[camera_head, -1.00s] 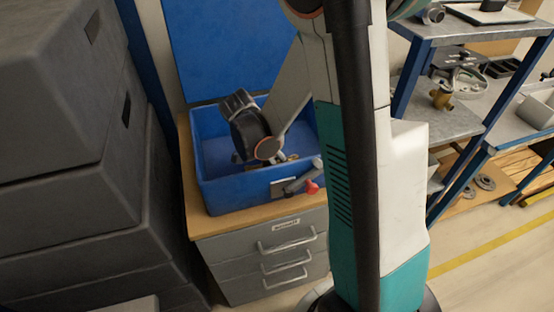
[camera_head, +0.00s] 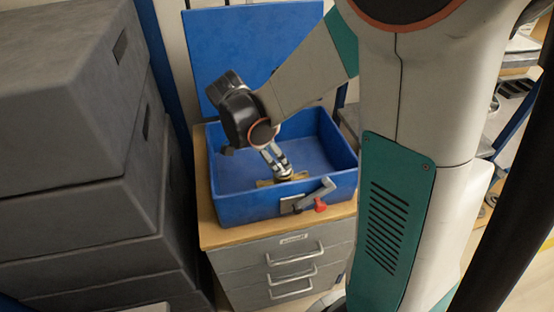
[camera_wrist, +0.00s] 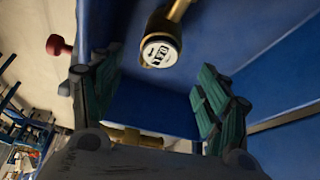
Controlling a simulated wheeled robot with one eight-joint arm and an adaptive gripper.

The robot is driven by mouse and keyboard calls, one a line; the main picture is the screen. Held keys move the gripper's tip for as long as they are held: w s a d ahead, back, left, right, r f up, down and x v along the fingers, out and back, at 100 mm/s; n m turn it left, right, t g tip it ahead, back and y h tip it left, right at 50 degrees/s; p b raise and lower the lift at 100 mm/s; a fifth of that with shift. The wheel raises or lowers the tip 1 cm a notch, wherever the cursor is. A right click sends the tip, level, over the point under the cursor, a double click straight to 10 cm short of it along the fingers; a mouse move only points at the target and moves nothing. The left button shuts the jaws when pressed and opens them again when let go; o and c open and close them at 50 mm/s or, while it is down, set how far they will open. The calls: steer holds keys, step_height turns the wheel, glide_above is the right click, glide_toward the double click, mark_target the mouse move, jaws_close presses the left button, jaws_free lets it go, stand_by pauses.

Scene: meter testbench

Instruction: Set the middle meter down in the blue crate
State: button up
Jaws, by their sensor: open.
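The blue crate (camera_head: 238,208) stands on a wooden-topped drawer cabinet, and its blue wall fills much of the wrist view (camera_wrist: 280,60). My gripper (camera_head: 281,168) reaches down into the crate near its front wall. In the wrist view my gripper (camera_wrist: 158,92) has its green-padded fingers spread apart. A brass meter (camera_wrist: 161,50) with a round white dial lies just beyond the fingertips, not held. In the head view brass parts (camera_head: 265,183) show inside the crate below the fingers. Another brass piece (camera_wrist: 130,137) shows low between the fingers; I cannot tell whether it is a second meter.
A grey-and-red handle (camera_head: 320,205) sits at the crate's front; a red knob (camera_wrist: 58,46) shows in the wrist view. Large dark cases (camera_head: 80,170) stand close on the left. A blue panel (camera_head: 250,45) rises behind the crate. The crate's right side looks empty.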

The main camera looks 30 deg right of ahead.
steer(key=s+a+r+n+t+y, duration=0.2)
steer(key=s+a+r+n+t, duration=0.1)
steer(key=n, duration=0.6)
steer(key=s+a+r+n+t+y, duration=0.2)
steer(key=s+a+r+n+t, duration=0.2)
steer(key=s+a+r+n, duration=0.2)
steer(key=s+r+n, duration=0.2)
steer(key=s+n, duration=0.1)
steer(key=shift+s+r+n+t+y, duration=0.2)
steer(key=shift+s+n+t+y, duration=0.1)
steer(key=shift+n+y, duration=0.1)
